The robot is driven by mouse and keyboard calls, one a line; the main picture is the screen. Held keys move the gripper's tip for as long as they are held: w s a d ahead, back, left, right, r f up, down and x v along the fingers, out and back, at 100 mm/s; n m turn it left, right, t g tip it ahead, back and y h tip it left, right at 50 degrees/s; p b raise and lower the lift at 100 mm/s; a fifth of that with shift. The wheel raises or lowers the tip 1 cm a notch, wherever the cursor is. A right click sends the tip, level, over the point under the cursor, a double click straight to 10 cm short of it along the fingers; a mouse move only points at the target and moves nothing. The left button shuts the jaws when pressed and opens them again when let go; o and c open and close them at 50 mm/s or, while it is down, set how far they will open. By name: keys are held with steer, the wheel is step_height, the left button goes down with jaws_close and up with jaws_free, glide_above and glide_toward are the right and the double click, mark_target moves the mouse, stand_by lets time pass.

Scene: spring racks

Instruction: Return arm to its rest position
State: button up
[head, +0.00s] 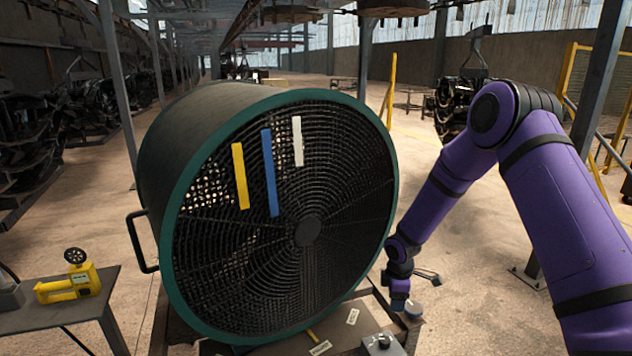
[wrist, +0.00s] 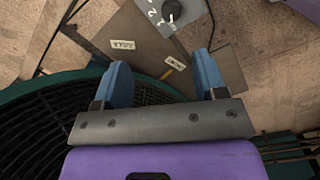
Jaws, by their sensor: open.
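My gripper (head: 402,290) points down beside the fan's lower right rim. In the wrist view my gripper (wrist: 162,80) shows two blue fingers spread wide apart with nothing between them. The gripper appears apart from the plate and from the fan.
The round fan (head: 168,170) with a teal rim fills the middle; yellow, blue and white strips hang on its grille. A knob box (head: 384,344) sits near my gripper. A small table (head: 60,312) with a yellow tool (head: 75,280) stands left. Yellow railings and posts stand right.

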steer(key=s+d+r+m+t, duration=0.1)
steer(key=s+d+r+m, duration=0.15)
steer(key=r, duration=0.75)
steer(key=s+d+r+m+h, duration=0.15)
steer(key=s+r, duration=0.25)
steer(key=r, duration=0.7)
steer(key=s+d+r+m+t, duration=0.1)
steer(key=s+r+m, duration=0.25)
steer(key=r, duration=0.65)
steer(key=s+r+m+t+y, duration=0.1)
steer(key=s+r+m, duration=0.3)
steer(key=s, duration=1)
steer(key=s+r+m+t+y, duration=0.1)
steer(key=s+r+m, duration=0.3)
steer(key=s+r, duration=0.5)
steer(key=s, duration=0.5)
steer(key=shift+s+d+t, duration=0.15)
steer(key=shift+d+t, duration=0.1)
steer(key=shift+t, duration=0.15)
steer(key=shift+a+r+m, duration=0.1)
steer(key=shift+m, duration=0.15)
